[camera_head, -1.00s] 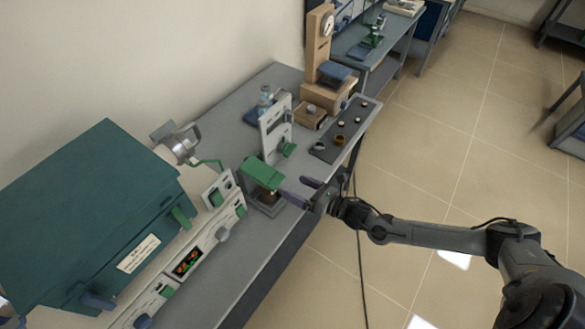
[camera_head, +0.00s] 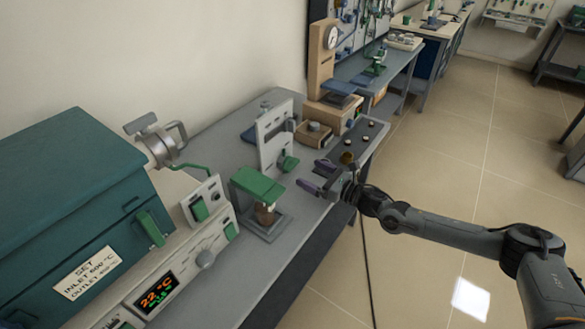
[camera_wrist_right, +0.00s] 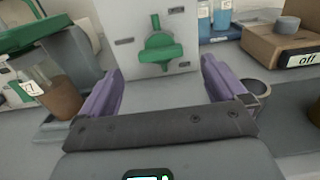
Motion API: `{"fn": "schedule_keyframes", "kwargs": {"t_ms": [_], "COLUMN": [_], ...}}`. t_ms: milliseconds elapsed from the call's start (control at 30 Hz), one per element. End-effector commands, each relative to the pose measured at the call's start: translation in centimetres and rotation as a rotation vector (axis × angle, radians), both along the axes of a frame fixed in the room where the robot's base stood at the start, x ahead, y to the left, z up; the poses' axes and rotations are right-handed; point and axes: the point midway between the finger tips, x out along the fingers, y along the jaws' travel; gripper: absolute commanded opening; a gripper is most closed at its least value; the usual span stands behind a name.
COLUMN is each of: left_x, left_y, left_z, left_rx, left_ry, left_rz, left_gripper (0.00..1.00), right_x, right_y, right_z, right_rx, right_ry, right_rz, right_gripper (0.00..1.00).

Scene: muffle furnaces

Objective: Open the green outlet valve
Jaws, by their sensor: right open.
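A green valve handle (camera_head: 288,163) sits low on the front of an upright white panel (camera_head: 270,138) on the bench. My right gripper (camera_head: 314,176) is open, with purple fingers pointing at the panel. In the wrist view the open fingers (camera_wrist_right: 162,78) lie to either side of the handle, short of it and apart from it. Nothing is between them. My left gripper is not in view.
A green-topped stand with a brown-filled beaker (camera_head: 266,212) is left of my right gripper. A teal furnace (camera_head: 70,200) and its control panel (camera_head: 185,262) fill the lower left. A wooden gauge stand (camera_head: 322,60) is behind. Open floor lies right.

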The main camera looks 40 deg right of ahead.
Motion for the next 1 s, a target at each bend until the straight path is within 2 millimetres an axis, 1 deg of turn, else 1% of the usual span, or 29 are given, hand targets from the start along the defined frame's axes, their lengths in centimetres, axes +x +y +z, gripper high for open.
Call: {"fn": "schedule_keyframes", "kwargs": {"t_ms": [33, 100, 300, 500, 667, 967, 1000], "left_x": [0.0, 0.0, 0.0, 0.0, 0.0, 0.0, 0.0], "left_y": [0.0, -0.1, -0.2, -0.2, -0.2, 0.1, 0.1], "left_z": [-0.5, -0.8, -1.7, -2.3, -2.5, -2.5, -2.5], "left_rx": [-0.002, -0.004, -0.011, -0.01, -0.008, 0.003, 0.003], "left_ry": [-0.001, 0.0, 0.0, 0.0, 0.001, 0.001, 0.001], "left_rz": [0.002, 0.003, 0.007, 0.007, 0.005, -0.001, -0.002], "left_gripper": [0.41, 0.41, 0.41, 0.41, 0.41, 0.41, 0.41], "right_x": [0.9, 2.0, 4.9, 6.9, 7.6, 7.7, 7.7], "right_y": [0.3, 0.6, 1.6, 2.2, 2.4, 2.5, 2.5], "right_z": [-0.1, -0.1, -0.1, -0.1, -0.1, -0.1, -0.1], "right_rx": [0.004, 0.004, 0.003, 0.003, 0.001, 0.001, 0.001], "right_ry": [-0.005, -0.005, -0.004, -0.001, -0.001, 0.001, 0.001], "right_rz": [-0.001, -0.001, 0.0, 0.0, 0.0, 0.001, 0.001], "right_gripper": [0.98, 0.98, 0.98, 0.98, 0.98, 0.98, 0.93]}}
